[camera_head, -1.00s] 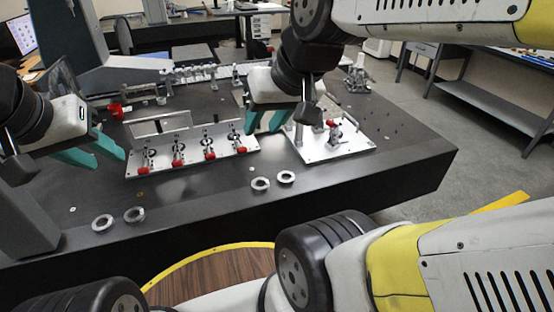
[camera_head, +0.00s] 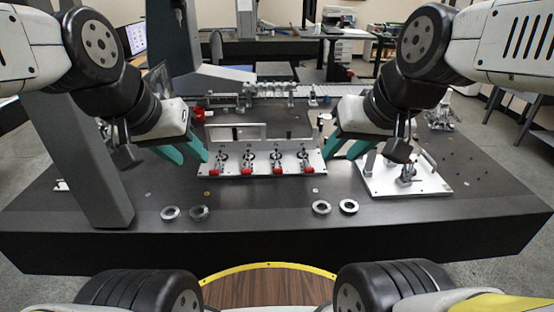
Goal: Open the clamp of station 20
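A pale fixture plate (camera_head: 262,172) on the dark table carries a row of several toggle clamps with red handle tips, lying low toward the front. The clamps include the leftmost (camera_head: 216,169), the inner two (camera_head: 247,170) and (camera_head: 277,169), and the rightmost (camera_head: 308,168). A separate plate (camera_head: 425,186) on the right bears another clamp (camera_head: 407,172), partly hidden by my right gripper. No station number is readable. My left gripper (camera_head: 193,160), with teal fingers, is open and empty near the row's left end. My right gripper (camera_head: 339,157) is open and empty near its right end.
Metal rings lie along the table's front, a left pair (camera_head: 171,212) and a right pair (camera_head: 321,207). A grey column (camera_head: 85,165) stands at left. A red part (camera_head: 198,115) and a rail with small parts (camera_head: 285,92) are behind. The front table strip is mostly clear.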

